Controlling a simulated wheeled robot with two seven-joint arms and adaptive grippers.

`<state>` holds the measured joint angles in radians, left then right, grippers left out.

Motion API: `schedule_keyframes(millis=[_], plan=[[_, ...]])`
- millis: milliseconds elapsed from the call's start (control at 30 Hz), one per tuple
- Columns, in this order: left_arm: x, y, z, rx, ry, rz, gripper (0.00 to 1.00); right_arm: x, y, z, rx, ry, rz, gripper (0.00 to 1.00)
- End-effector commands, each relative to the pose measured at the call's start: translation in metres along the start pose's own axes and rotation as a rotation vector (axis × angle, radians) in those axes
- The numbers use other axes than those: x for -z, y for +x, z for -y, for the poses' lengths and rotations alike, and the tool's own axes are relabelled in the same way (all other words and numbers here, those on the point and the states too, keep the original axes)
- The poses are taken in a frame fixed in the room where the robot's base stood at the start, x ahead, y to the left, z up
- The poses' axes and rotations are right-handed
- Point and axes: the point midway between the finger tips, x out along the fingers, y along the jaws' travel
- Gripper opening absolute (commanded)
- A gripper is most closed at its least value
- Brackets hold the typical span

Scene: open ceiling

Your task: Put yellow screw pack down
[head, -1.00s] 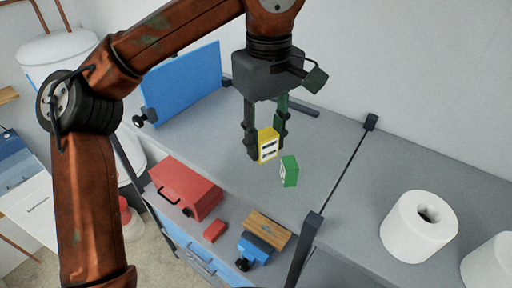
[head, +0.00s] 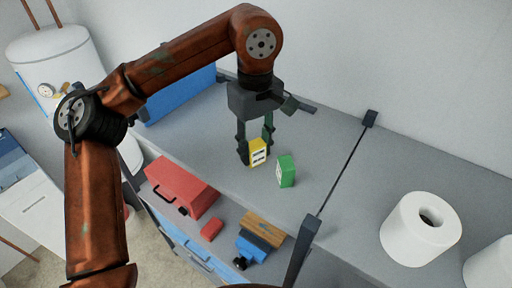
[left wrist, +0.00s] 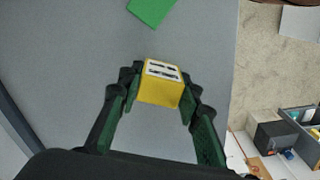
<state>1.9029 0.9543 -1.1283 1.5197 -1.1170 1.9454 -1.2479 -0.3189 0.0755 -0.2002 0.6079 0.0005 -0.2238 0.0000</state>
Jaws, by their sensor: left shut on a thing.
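The yellow screw pack (head: 258,152) is a small yellow box with a white and dark label. My left gripper (head: 256,148) is shut on it from both sides, over the grey bench top. In the left wrist view the yellow pack (left wrist: 161,84) sits between the fingertips (left wrist: 160,92). In the head view it is upright and low, at or very near the surface; I cannot tell whether it touches. A green pack (head: 286,171) stands just right of it, apart from it, and shows partly at the top of the left wrist view (left wrist: 152,8). My right gripper is not in view.
The grey bench top (head: 330,150) has free room behind and right of the packs. A red toolbox (head: 181,186), a small red block (head: 212,229) and a blue vise (head: 254,247) by a wooden block (head: 265,230) lie in front. White rolls (head: 420,230) stand at the right.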

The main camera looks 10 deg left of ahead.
Motion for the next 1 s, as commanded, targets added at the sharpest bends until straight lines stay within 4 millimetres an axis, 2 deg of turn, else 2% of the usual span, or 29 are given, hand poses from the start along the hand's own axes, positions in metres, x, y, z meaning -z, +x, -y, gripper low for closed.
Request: schedule_keyframes(millis=[167,200,433,767,867,1000], plan=[[0.0,0.004,0.001,0.0,0.001,-0.001,0.05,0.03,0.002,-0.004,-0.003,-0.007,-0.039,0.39],[0.0,0.004,0.001,0.0,0.001,-0.001,0.34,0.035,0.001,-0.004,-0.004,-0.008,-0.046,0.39],[0.0,0.004,0.0,0.0,0.001,-0.001,0.49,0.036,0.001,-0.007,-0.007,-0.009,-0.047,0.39],[0.0,0.0,0.001,-0.001,0.0,-0.001,0.49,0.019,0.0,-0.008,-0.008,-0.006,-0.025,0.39],[0.0,-0.01,0.0,-0.002,0.0,-0.001,0.49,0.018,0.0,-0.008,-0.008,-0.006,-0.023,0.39],[-0.001,-0.037,0.0,-0.004,0.001,-0.001,0.49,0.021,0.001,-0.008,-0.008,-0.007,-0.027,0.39]])
